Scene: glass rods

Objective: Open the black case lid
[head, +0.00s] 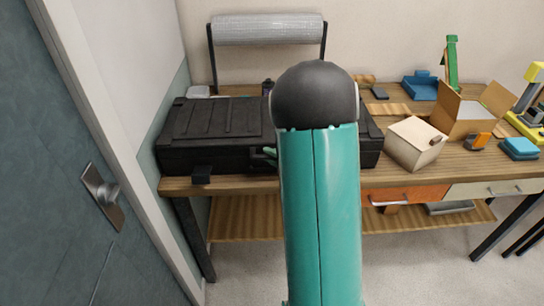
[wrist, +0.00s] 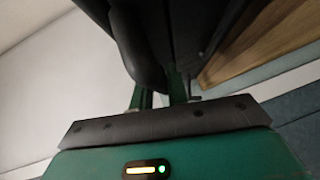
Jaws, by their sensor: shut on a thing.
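The black case (head: 212,130) lies on the wooden table in the head view, with its ribbed lid down. My arm hides the middle and right of the case. The green fingers of my gripper (head: 270,153) show at the case's front edge, left of my arm. In the wrist view my gripper (wrist: 165,90) is shut on a dark rounded part of the case (wrist: 138,45), which looks like its handle. The exact contact is dark and partly hidden.
A silver roll (head: 265,28) on a black stand rises behind the case. A beige box (head: 414,145) and an open cardboard box (head: 468,115) stand to the right on the table (head: 440,177). A door (head: 60,200) with a handle is close on the left.

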